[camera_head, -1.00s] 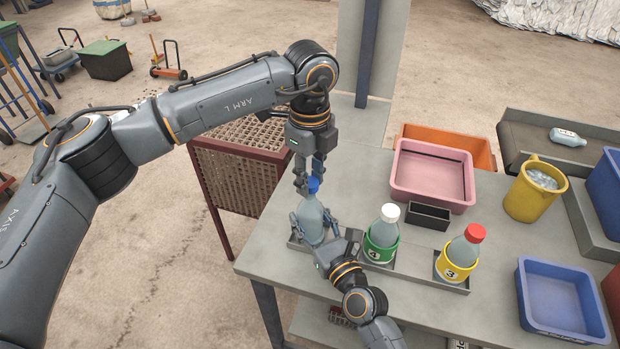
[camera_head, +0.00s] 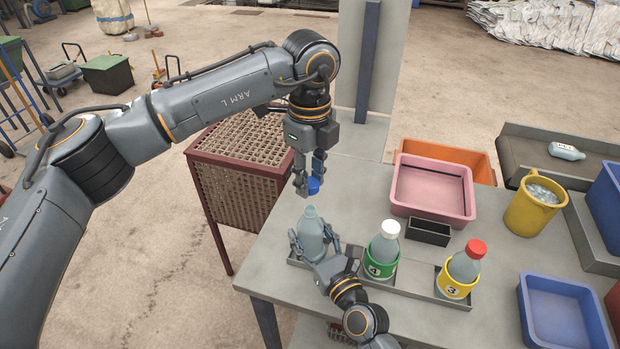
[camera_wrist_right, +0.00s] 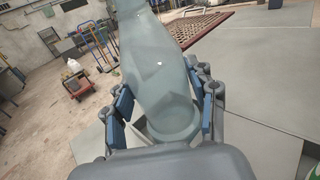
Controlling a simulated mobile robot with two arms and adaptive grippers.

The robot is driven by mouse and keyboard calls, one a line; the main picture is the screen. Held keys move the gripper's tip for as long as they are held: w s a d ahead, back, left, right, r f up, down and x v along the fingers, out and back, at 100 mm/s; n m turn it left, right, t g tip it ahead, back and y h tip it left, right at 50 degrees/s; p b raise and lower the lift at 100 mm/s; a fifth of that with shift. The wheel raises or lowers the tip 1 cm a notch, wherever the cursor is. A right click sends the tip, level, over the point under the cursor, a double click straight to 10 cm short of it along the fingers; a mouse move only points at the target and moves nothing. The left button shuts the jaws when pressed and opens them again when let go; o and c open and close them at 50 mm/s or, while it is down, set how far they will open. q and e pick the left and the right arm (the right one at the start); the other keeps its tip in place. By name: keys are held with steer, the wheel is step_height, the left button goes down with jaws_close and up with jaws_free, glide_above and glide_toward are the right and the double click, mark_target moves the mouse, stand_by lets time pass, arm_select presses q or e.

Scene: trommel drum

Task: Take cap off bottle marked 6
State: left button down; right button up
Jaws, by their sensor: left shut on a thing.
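My left gripper (camera_head: 310,186) is shut on the blue cap (camera_head: 314,186) and holds it in the air above the left bottle. That bottle (camera_head: 311,231) is pale blue-grey, upright in the rack (camera_head: 405,281), and its neck is bare. My right gripper (camera_head: 315,243) has its fingers on both sides of this bottle. The right wrist view shows the bottle (camera_wrist_right: 157,75) between the blue finger pads; its number is hidden. A bottle with a green band marked 4 (camera_head: 382,254) has a white cap. A bottle with a yellow band marked 3 (camera_head: 458,271) has a red cap.
A small black box (camera_head: 429,232) stands behind the bottles, with a pink bin (camera_head: 433,211) and an orange bin (camera_head: 480,160) beyond. A rusty mesh crate (camera_head: 240,175) stands left of the table.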

steer(key=shift+o, duration=1.1)
steer(key=shift+s, duration=0.1)
